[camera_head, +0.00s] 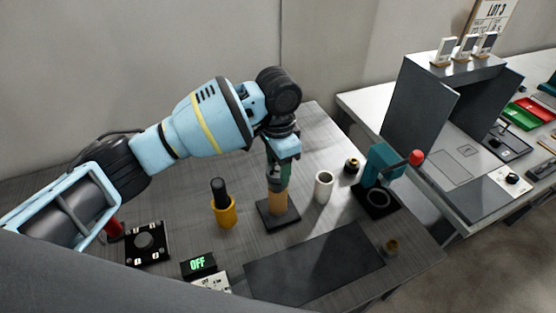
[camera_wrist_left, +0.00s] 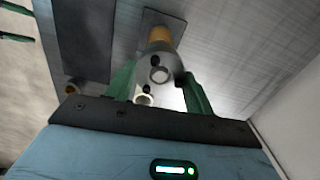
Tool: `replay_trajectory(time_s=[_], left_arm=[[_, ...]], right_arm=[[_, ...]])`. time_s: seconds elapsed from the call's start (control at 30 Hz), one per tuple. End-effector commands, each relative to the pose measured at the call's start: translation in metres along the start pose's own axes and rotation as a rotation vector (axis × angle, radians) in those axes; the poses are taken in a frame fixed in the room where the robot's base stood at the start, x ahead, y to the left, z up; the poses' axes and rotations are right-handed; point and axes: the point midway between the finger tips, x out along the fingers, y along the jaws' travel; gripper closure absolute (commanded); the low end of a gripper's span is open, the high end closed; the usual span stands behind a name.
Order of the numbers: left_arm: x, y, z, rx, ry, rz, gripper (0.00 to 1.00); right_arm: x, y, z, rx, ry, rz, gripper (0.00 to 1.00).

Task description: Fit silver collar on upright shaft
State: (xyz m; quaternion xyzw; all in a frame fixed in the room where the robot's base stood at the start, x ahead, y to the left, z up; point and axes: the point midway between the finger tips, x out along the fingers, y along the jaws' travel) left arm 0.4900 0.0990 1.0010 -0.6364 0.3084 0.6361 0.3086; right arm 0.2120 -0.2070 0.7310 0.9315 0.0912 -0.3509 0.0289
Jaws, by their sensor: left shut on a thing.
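The upright shaft has a tan lower part (camera_head: 279,203) and stands on a dark square base (camera_head: 287,220) near the table's middle. My left gripper (camera_head: 283,158) is directly above it, pointing down. In the left wrist view its green fingers (camera_wrist_left: 160,90) are shut on the silver collar (camera_wrist_left: 150,60), which has a small dark screw. The tan part (camera_wrist_left: 160,34) shows just beyond the collar. A pale round end shows within the collar's outline. The fingers hide much of the collar in the head view, so I cannot tell how far it is around the shaft.
A white cup (camera_head: 323,187) and a teal press with a red knob (camera_head: 383,165) stand right of the shaft. A yellow holder with a black handle (camera_head: 223,210) stands left. A dark mat (camera_head: 315,265) lies in front, with a small brass piece (camera_head: 391,246) beside it.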

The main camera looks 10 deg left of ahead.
Motion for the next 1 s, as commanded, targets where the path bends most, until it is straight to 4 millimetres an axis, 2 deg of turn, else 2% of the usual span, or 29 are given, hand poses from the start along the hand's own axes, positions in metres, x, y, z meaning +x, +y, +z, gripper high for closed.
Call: replay_trajectory(time_s=[0.43, 0.47, 0.63, 0.87, 1.0], left_arm=[[0.011, 0.000, 0.000, 0.001, 0.001, 0.000, 0.80], [0.010, 0.000, 0.000, 0.001, 0.001, 0.000, 0.44], [0.010, 0.000, 0.000, 0.001, 0.001, 0.000, 0.22], [0.011, 0.000, 0.000, 0.000, -0.001, 0.000, 0.22], [0.005, 0.000, 0.000, 0.000, 0.001, 0.000, 0.22]], right_arm=[[0.000, 0.000, 0.001, 0.000, -0.002, 0.000, 0.25], [0.000, 0.000, 0.001, 0.000, -0.002, 0.000, 0.25], [0.000, 0.000, 0.001, 0.000, -0.002, 0.000, 0.25], [0.000, 0.000, 0.001, 0.000, -0.002, 0.000, 0.25], [0.000, 0.000, 0.001, 0.000, -0.001, 0.000, 0.25]])
